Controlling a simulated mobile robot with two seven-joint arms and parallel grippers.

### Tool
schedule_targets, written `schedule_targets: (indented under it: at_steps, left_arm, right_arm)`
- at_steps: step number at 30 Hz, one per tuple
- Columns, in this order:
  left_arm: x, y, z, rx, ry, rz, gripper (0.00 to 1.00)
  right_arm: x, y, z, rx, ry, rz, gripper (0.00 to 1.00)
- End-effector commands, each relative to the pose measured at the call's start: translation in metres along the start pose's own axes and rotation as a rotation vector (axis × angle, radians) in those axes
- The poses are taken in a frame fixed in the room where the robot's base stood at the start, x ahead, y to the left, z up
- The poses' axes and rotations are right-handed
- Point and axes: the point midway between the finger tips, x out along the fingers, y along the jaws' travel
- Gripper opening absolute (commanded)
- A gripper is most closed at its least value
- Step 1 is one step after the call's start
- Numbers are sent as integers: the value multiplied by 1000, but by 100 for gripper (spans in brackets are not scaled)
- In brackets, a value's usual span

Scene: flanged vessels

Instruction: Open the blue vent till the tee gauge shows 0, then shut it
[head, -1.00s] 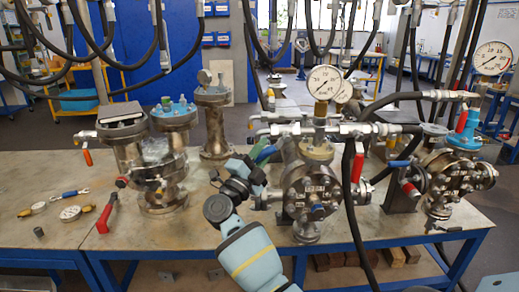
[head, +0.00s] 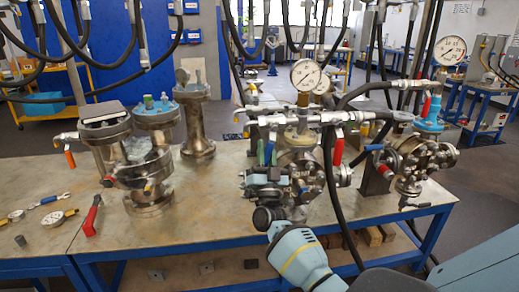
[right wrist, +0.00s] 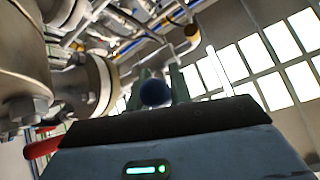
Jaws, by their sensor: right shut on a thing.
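My right gripper (head: 267,172) is at the left side of the middle flanged vessel (head: 303,165), below its top pipework. In the right wrist view its fingers (right wrist: 158,88) are closed around the round end of a dark blue handle (right wrist: 155,93). The vent's valve body is partly hidden. My left gripper is out of view.
A red handle (head: 338,152) and a black hose (head: 330,190) are close on the right. Another vessel with a gauge (head: 450,51) stands at the right. Flanged vessels (head: 145,175) stand at the left. The table front between them is clear.

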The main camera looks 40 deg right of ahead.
Motion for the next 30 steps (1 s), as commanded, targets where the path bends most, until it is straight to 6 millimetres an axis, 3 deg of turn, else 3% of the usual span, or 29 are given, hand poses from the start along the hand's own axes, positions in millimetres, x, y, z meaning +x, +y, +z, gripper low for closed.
schedule_targets:
  at_steps: [13, 30]
  left_arm:
    - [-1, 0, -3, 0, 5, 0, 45]
    - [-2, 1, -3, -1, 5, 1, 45]
  right_arm:
    - [-3, 20, -2, -187, -58, -187, 0]
    - [-3, 24, -3, -226, -69, -225, 0]
